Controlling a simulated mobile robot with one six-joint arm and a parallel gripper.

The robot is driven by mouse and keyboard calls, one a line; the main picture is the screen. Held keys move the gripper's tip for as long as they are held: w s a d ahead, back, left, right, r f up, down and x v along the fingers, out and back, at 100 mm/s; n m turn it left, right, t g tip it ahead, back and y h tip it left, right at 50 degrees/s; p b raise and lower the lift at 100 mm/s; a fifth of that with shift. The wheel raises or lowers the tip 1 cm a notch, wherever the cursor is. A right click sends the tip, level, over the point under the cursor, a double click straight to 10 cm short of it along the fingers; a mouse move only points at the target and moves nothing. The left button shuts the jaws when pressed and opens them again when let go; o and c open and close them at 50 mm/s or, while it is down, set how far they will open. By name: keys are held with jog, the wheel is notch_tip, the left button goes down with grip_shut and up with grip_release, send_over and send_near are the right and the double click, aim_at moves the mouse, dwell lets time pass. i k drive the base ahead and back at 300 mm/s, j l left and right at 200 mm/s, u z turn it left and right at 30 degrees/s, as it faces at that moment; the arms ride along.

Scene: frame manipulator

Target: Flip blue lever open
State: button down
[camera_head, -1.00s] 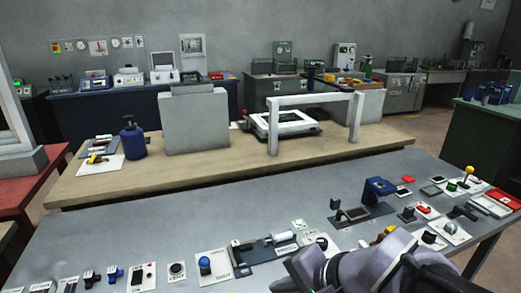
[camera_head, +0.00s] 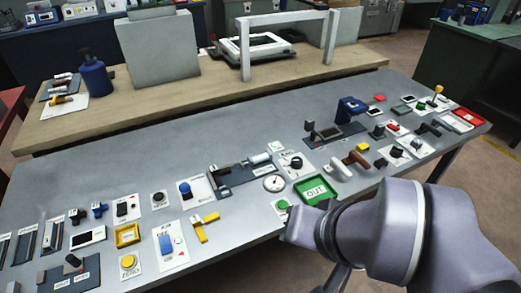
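Several blue controls show, and I cannot tell for sure which one is the blue lever. A small blue valve-like handle (camera_head: 99,209) sits on a white plate at the left of the grey bench. A blue knob (camera_head: 185,188) stands on a white plate right of it. A larger blue bracket-like part (camera_head: 352,108) stands on a dark base at the back right. My arm reaches in from the lower right over the front edge. No gripper fingers can be made out.
The grey bench (camera_head: 130,172) is crowded with controls: a yellow button (camera_head: 128,263), a yellow T-handle (camera_head: 203,227), a green OUT tray (camera_head: 314,190) and a round dial (camera_head: 274,183). A wooden table (camera_head: 210,107) with a white frame (camera_head: 288,20) stands behind. The bench's back strip is clear.

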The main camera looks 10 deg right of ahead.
aim_at(185, 188)
jog(key=j+z, duration=0.25)
jog(key=j, duration=0.45)
jog(key=k+j+z, duration=0.1)
jog(key=j+z, duration=0.2)
jog(key=j, duration=0.4)
